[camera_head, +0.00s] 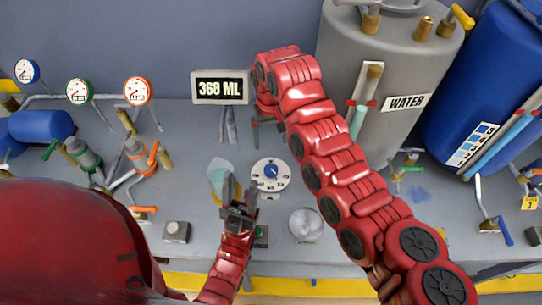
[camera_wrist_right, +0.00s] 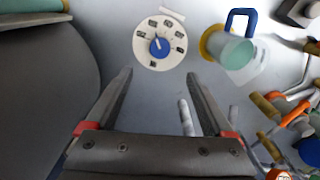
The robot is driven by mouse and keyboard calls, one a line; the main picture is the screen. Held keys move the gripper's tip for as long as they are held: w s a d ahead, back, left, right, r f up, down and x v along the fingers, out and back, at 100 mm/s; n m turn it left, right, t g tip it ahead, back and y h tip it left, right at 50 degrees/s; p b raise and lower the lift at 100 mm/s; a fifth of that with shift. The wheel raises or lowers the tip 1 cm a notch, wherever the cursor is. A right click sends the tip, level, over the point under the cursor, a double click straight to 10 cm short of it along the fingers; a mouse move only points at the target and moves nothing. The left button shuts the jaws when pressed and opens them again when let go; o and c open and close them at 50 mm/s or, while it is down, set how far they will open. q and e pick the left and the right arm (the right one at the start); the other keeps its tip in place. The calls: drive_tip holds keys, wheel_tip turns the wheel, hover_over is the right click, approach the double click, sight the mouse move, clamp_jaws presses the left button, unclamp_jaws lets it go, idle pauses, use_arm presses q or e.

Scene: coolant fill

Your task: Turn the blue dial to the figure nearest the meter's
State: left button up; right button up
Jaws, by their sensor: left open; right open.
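The blue dial (camera_head: 270,171) is a blue knob on a round white plate with printed figures around it. The figures are too small to read surely. The dial also shows in the right wrist view (camera_wrist_right: 158,47), beyond my fingertips. The meter (camera_head: 220,87) is a sign reading 368 ML, behind the dial. My right gripper (camera_head: 267,130) hangs behind the dial, partly hidden by its arm. In its wrist view the right gripper (camera_wrist_right: 158,78) is open and empty, apart from the dial. My left gripper (camera_head: 240,198) is open, left of and in front of the dial.
A grey WATER tank (camera_head: 395,75) stands behind right. Valves and gauges (camera_head: 79,91) fill the left.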

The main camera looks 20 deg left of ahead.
drive_tip(key=shift+r, duration=1.65)
